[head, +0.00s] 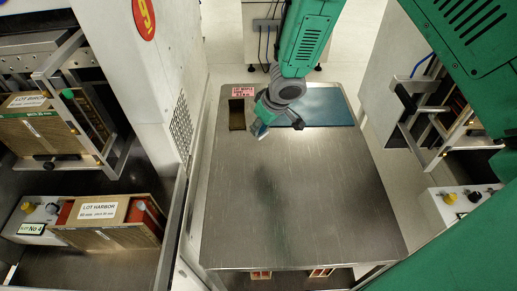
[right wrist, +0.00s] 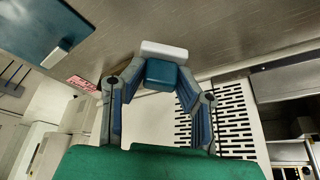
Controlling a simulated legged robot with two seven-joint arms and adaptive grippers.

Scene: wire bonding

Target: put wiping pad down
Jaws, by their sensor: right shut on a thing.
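The wiping pad, a teal block (right wrist: 163,74) with a white layer (right wrist: 164,50), is between the two fingers of my right gripper (right wrist: 162,82) in the right wrist view. The gripper is shut on it. In the head view my right gripper (head: 262,124) is over the back part of the steel table (head: 290,195), between a dark brown tray and a blue mat. The pad is small and hard to make out there. I cannot tell whether it touches the table. My left gripper is not in view.
The blue mat (head: 328,107) lies at the table's back right; a small pale block (right wrist: 57,52) shows at its edge. The brown tray (head: 237,114) lies by a pink label (head: 243,91). The table's middle and front are clear. A white machine (head: 150,75) stands left.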

